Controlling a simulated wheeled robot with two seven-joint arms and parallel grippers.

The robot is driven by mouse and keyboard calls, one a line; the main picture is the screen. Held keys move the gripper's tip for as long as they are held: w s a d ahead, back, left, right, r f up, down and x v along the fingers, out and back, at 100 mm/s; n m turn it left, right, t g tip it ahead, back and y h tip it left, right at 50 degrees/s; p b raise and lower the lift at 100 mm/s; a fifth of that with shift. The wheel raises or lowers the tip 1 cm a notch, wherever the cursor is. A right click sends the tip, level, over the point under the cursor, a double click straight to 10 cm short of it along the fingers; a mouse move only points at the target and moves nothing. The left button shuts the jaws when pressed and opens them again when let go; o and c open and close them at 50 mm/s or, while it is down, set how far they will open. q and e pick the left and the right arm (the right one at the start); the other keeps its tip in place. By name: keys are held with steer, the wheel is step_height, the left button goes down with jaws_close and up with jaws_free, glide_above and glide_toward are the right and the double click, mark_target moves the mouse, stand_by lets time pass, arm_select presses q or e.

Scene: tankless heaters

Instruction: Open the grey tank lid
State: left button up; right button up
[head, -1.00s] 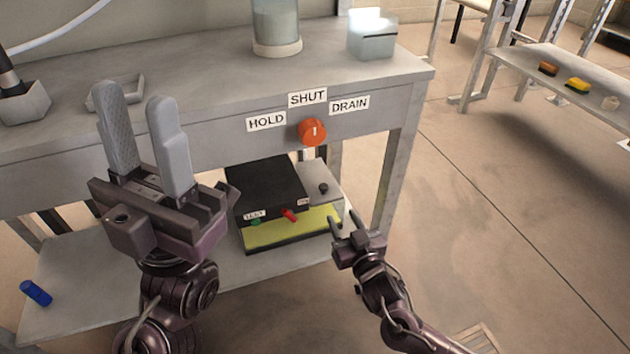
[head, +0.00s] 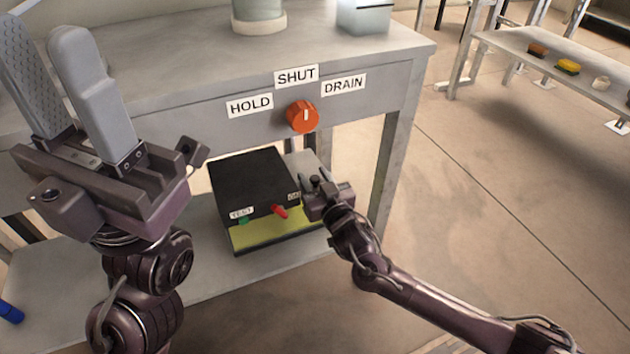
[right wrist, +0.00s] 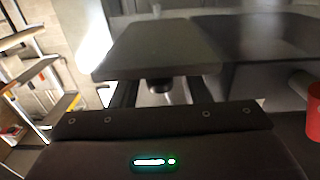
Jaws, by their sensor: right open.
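The grey lid (head: 304,162) is the flat right part of the unit on the lower shelf, beside its black box (head: 250,180). It looks closed. In the right wrist view the grey lid (right wrist: 155,45) lies ahead, with a dark round knob (right wrist: 160,85) near its front edge. My right gripper (head: 318,183) is open at the lid's front, its fingers on either side of the knob; I cannot tell whether they touch it. In the head view the gripper mostly hides the knob. My left gripper (head: 42,30) is open and empty, raised at the left.
The bench front above carries an orange dial (head: 303,117) with HOLD, SHUT and DRAIN labels. The bench leg (head: 388,165) stands right of the unit.

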jaws_close()
stand_by(0.3)
